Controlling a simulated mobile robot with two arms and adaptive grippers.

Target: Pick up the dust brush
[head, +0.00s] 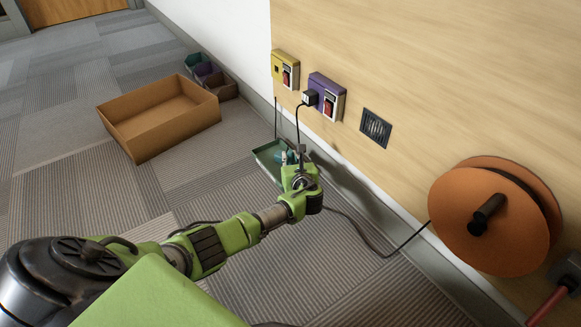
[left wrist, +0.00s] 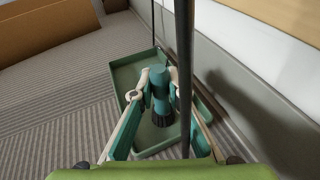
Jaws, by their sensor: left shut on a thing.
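The dust brush (left wrist: 160,88) shows in the left wrist view as an upright teal handle with dark bristles at its lower end. It is over or in a shallow green tray (left wrist: 133,75); I cannot tell whether the bristles touch the floor of it. My left gripper (left wrist: 157,78) is shut on the brush handle, one finger on each side. In the head view my left gripper (head: 289,160) is at the near end of the green tray (head: 266,153), beside the wall, and mostly hides the brush. My right gripper is not in view.
A black cord (head: 297,125) hangs from a plug in the purple wall box (head: 326,97), close to my gripper, and runs along the floor to an orange reel (head: 490,220). An open cardboard box (head: 150,135) and small bins (head: 205,75) stand farther back. Carpet (head: 90,190) at left is clear.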

